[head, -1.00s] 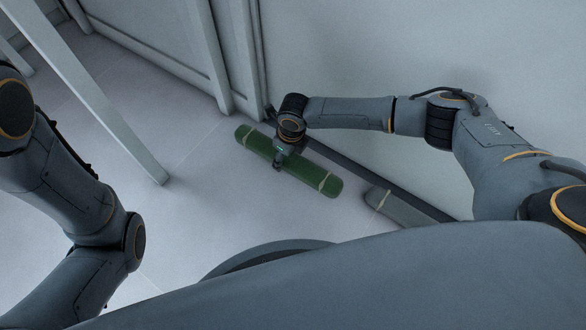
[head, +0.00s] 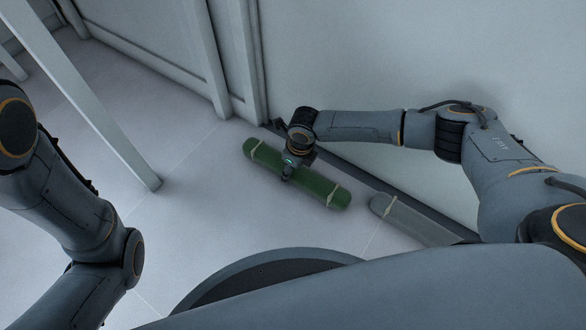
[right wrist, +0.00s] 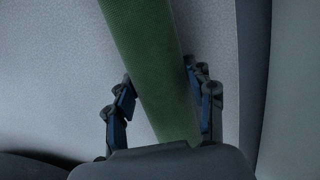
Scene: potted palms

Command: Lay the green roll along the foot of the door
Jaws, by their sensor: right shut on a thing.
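The green roll (head: 265,160) is a long dark green cylinder with a pale band near each end. It is low over the floor, parallel to and a little out from the wall; I cannot tell if it touches the floor. My right gripper (head: 287,174) is shut on it near its middle. In the right wrist view the roll (right wrist: 152,60) passes between the two fingers (right wrist: 165,105). The grey panelled door (head: 150,35) stands at the upper left, beyond the roll. My left arm shows at the left edge, but its gripper is out of view.
A grey roll (head: 415,219) with a pale band lies along the dark skirting (head: 365,181) at the right wall. A pale slanting leg (head: 95,100) stands on the floor at left. Tiled floor (head: 180,215) between it and the green roll is clear.

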